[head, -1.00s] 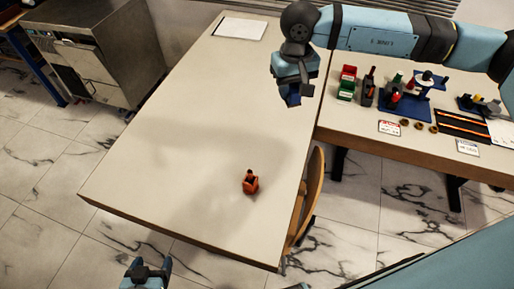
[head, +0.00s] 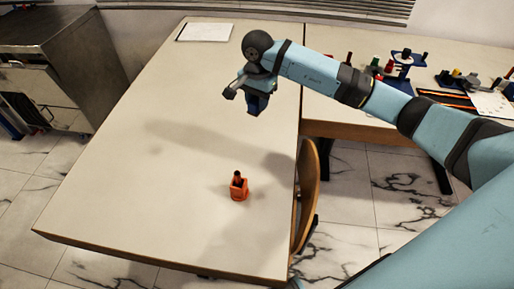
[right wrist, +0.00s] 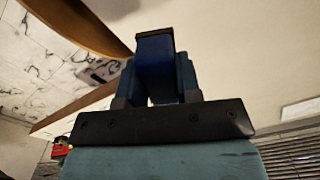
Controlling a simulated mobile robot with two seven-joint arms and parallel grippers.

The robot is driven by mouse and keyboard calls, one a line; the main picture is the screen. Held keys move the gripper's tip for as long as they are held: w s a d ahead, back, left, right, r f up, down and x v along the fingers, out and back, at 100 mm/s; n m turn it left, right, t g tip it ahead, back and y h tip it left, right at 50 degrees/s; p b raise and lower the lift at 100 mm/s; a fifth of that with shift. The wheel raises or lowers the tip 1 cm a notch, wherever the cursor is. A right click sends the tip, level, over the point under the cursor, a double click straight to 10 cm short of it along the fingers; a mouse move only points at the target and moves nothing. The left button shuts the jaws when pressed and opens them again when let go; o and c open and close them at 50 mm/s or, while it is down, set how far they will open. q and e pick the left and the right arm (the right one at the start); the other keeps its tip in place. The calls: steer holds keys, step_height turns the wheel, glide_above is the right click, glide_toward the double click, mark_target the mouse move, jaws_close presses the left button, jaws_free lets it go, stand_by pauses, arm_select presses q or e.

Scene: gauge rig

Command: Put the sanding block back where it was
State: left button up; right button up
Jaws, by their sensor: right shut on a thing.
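My right gripper (head: 257,98) is above the far right part of the near table. It is shut on the sanding block (right wrist: 155,68), a blue block with a dark end. In the right wrist view the block shows between the fingers, partly hidden by the gripper's dark body. In the head view the block is small and hard to tell apart from the fingers. My left gripper is not in view.
A small orange holder (head: 239,190) with a dark piece in it stands on the pale table (head: 130,190). A white sheet (head: 205,32) lies at the back. Several small items stand on the second table (head: 335,112). A wooden chair (head: 307,195) stands at the table's right edge.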

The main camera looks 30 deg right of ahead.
glide_above(257, 149)
step_height(257, 149, down, 13)
steer(key=shift+f, duration=0.15)
steer(key=shift+d+f, duration=0.1)
steer(key=shift+f, duration=2.2)
steer(key=shift+f, duration=0.15)
steer(key=o, duration=0.9)
steer(key=shift+o, duration=0.2)
